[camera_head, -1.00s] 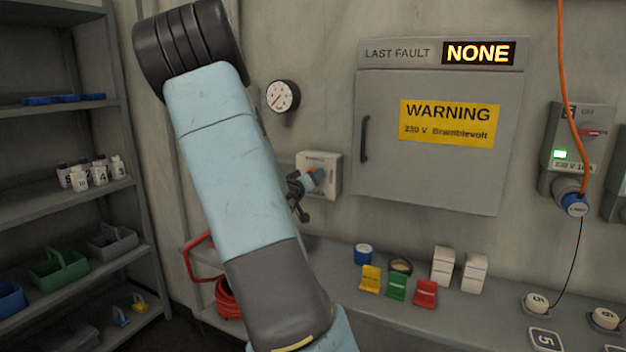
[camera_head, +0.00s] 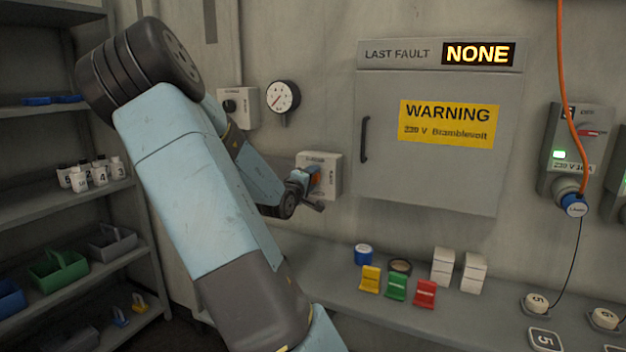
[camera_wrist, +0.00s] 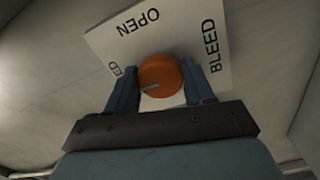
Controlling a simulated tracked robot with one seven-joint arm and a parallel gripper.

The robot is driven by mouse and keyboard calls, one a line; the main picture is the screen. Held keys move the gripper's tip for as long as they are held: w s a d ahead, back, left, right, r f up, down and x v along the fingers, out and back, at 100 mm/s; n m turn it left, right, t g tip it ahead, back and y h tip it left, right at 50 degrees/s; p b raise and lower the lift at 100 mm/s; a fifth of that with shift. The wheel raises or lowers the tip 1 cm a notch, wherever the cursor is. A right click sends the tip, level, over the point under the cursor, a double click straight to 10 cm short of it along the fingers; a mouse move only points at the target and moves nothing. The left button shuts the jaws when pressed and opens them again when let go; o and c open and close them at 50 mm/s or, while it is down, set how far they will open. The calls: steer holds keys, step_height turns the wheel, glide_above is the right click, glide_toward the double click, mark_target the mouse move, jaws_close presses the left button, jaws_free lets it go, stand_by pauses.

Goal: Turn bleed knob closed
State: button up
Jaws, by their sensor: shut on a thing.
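The bleed knob (camera_wrist: 160,74) is orange and round, with a pale pointer line on its face. It sits on a white plate (camera_wrist: 183,35) lettered OPEN and BLEED; a third word is mostly hidden behind a finger. In the wrist view the plate appears tilted. In the head view the knob's box (camera_head: 328,175) is on the wall below the gauge. My gripper (camera_wrist: 164,84) is shut on the knob, one blue finger on each side. In the head view my gripper (camera_head: 312,176) is at the front of the box. The pointer line aims to the lower left in the wrist view.
A round gauge (camera_head: 283,97) and another small wall box (camera_head: 238,107) are above and left. A grey cabinet (camera_head: 440,180) with a warning sign is to the right. A bench (camera_head: 420,320) below bears small coloured holders, tape rolls and white boxes. Shelves (camera_head: 100,205) stand at left.

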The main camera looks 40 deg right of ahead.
steer(key=shift+w+a+f+n, duration=0.15)
steer(key=shift+n, duration=0.15)
steer(key=o, duration=0.8)
steer(key=shift+w, duration=0.1)
steer(key=shift+o, duration=1.2)
steer(key=v, duration=1.3)
steer(key=shift+a, duration=0.25)
